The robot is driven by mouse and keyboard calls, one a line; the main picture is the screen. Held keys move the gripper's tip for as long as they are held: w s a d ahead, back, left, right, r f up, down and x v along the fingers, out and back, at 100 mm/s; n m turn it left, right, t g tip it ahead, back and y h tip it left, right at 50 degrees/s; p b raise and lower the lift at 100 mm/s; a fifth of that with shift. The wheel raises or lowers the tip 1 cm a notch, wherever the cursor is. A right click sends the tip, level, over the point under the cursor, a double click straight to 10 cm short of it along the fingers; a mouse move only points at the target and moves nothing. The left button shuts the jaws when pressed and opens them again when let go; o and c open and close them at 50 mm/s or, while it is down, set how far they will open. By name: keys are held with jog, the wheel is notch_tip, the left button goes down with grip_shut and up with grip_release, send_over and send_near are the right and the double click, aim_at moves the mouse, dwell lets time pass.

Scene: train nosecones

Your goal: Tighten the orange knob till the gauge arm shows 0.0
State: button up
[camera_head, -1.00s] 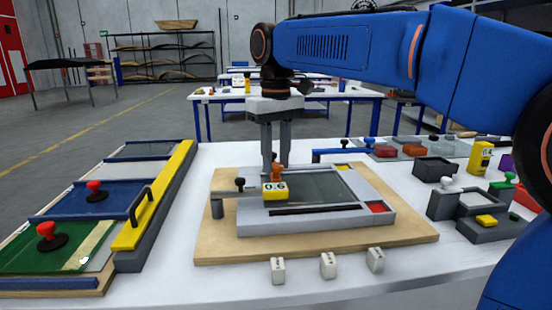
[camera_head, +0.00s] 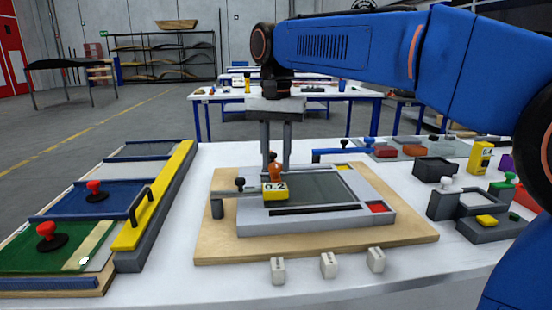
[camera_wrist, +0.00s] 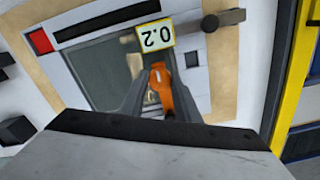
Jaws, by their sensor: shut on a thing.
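The orange knob (camera_head: 276,173) stands at the back left of the grey frame fixture (camera_head: 330,219). My gripper (camera_head: 276,165) points down from above and is shut on the knob. In the wrist view the knob (camera_wrist: 165,90) sits between the two grey fingers. A grey gauge arm (camera_head: 233,194) with a black knob runs left from the display to a post.
The fixture rests on a wooden board (camera_head: 410,235) on a white table. Left are panels with red knobs (camera_head: 47,231) and a yellow rail (camera_head: 155,195). Right are small blocks and a dark bin (camera_head: 434,170).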

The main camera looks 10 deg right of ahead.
aim_at(276, 165)
jog(key=shift+m, duration=0.9)
jog(key=o, duration=1)
jog(key=shift+o, duration=0.2)
notch_tip(276, 165, up, 17)
jog(key=shift+r, duration=0.2)
